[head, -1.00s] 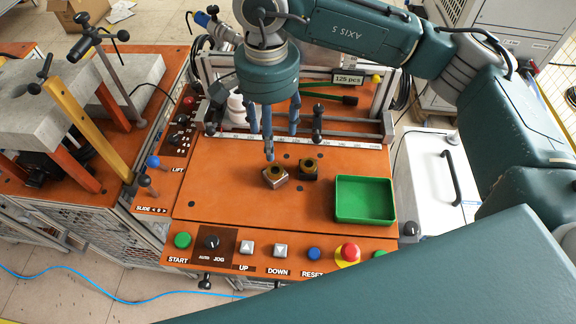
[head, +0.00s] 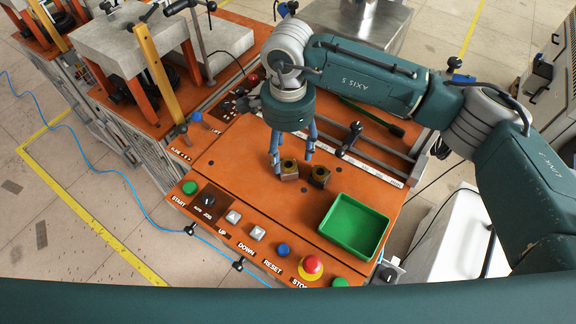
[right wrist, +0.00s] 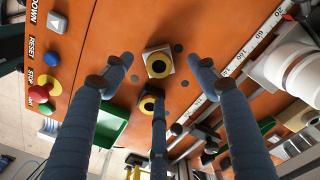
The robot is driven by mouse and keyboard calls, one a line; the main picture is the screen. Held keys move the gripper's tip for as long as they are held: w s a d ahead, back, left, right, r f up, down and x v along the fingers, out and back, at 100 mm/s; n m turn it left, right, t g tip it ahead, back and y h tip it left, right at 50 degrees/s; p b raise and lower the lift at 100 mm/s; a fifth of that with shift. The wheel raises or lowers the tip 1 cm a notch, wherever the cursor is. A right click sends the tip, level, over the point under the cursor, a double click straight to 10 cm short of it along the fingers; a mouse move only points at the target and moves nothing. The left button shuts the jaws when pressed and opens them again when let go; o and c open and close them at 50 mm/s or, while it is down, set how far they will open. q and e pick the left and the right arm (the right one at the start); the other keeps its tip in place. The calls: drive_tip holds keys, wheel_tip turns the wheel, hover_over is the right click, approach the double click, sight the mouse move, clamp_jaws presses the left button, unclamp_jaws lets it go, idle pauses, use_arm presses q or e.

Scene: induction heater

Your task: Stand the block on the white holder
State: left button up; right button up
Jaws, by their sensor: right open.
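Nothing is held. My left gripper is out of view.
A green tray (head: 354,226) stands right of the blocks. A panel with buttons, including a red stop button (head: 312,264), runs along the front. A metal rail with a scale (head: 375,168) and a black knob (head: 353,130) lies behind. The orange top left of the blocks is clear.

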sight(287, 164)
drive_tip(key=shift+d+f, duration=0.1)
drive_tip(key=shift+f, duration=0.15)
drive_tip(key=shift+s+f+p, duration=0.1)
drive_tip(key=shift+f+p, duration=0.1)
drive_tip(key=shift+p, duration=0.15)
drive_tip(key=f, duration=0.1)
drive_tip(key=f+p, duration=0.1)
drive_tip(key=f, duration=0.1)
drive_tip(key=f+p, duration=0.1)
drive_tip(key=shift+a+f, duration=0.25)
drive_tip(key=shift+a, duration=0.1)
drive_tip(key=shift+f, duration=0.15)
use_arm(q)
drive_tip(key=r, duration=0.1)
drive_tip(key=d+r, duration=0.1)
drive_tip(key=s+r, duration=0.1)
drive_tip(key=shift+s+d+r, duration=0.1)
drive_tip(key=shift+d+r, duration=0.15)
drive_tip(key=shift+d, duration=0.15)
use_arm(e)
drive_tip(key=shift+d, duration=0.1)
drive_tip(key=c, duration=1.4)
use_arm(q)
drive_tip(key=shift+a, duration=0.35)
